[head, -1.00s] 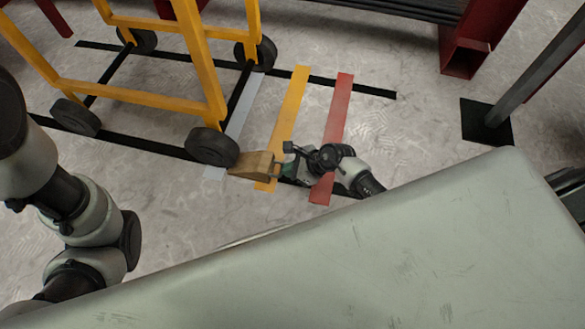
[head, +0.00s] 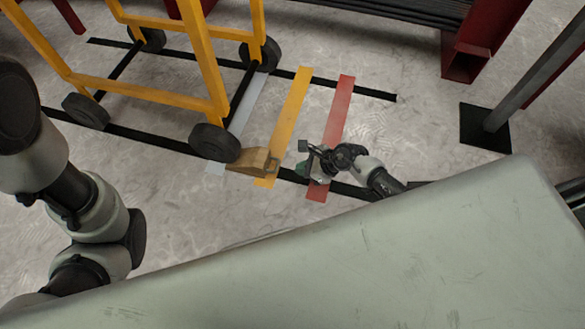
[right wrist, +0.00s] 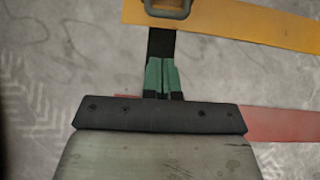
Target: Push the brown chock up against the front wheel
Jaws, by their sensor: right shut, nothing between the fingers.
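The brown chock (head: 248,162) lies on the floor right beside the near right wheel (head: 215,142) of the yellow cart (head: 150,93). Its tapered end points at the wheel and appears to touch it in the head view. A dark handle on its right end shows at the top of the right wrist view (right wrist: 167,8). My right gripper (head: 304,169) is to the right of the chock, over the red stripe's left side, with a small gap between. Its green fingertips (right wrist: 161,75) are closed together and empty. The left arm shows at the left, but its gripper is out of view.
White, yellow (head: 292,112) and red (head: 338,110) stripes and black lines mark the floor. A grey post on a black plate (head: 485,128) and a red steel frame (head: 466,55) stand to the right and back. My pale body covers the lower right.

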